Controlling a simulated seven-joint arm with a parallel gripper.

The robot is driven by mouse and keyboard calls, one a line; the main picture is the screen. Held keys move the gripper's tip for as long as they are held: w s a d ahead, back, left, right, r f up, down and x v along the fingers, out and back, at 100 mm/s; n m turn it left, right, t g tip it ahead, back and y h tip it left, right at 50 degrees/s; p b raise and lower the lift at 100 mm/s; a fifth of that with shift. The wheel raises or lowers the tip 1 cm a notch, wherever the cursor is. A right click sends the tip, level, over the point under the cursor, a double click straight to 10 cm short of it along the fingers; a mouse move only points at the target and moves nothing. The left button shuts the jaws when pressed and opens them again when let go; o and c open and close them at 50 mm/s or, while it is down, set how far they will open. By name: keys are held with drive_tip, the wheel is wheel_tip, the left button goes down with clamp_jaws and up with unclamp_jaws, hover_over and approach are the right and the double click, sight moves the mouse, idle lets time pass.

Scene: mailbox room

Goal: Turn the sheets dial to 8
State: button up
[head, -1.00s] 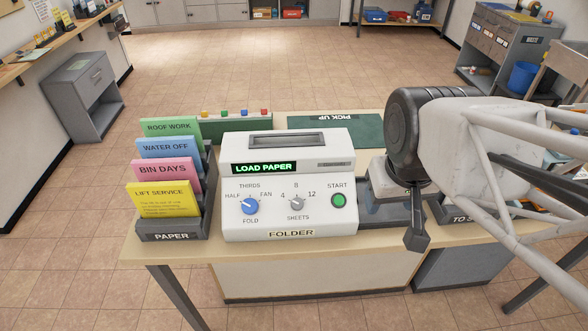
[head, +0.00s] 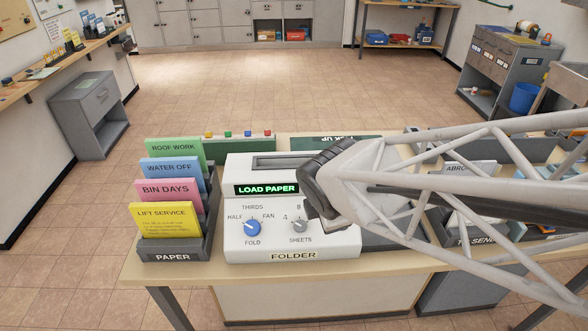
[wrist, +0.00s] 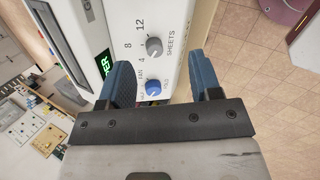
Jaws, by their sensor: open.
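The grey sheets dial (head: 299,226) is on the sloped front of the white folder machine (head: 240,245), right of the blue fold dial (head: 252,227). Its pointer seems to face left, toward 4; the marks are small. In the wrist view the sheets dial (wrist: 154,46) shows just beyond the fingertips, with 4, 8 and 12 beside it. My gripper (wrist: 160,62) is open and empty, its blue fingers spread; the fold dial (wrist: 153,88) shows in the gap between them. In the head view my wrist covers the machine's right side, hiding the 12 and the START button.
The machine's screen (head: 267,189) reads LOAD PAPER. A paper rack (head: 173,254) with several coloured sheets stands close to its left. Trays with the labels ABROAD and TO SEND lie at the right, partly behind my arm. The table's front edge is clear.

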sight(301, 225)
drive_tip(key=w+a+f+n, duration=0.1)
drive_tip(key=a+f+n, duration=0.2)
drive_tip(key=a+n, duration=0.2)
drive_tip(key=shift+w+n+t+y, duration=0.3)
drive_tip(key=shift+w+n+y, duration=0.1)
drive_tip(key=shift+n, duration=0.7)
drive_tip(key=shift+f, duration=0.15)
drive_tip(key=shift+x, duration=3.85)
drive_tip(key=shift+c, duration=0.4)
drive_tip(key=c, duration=0.9)
drive_tip(key=shift+o, duration=0.2)
drive_tip(key=shift+d, duration=0.1)
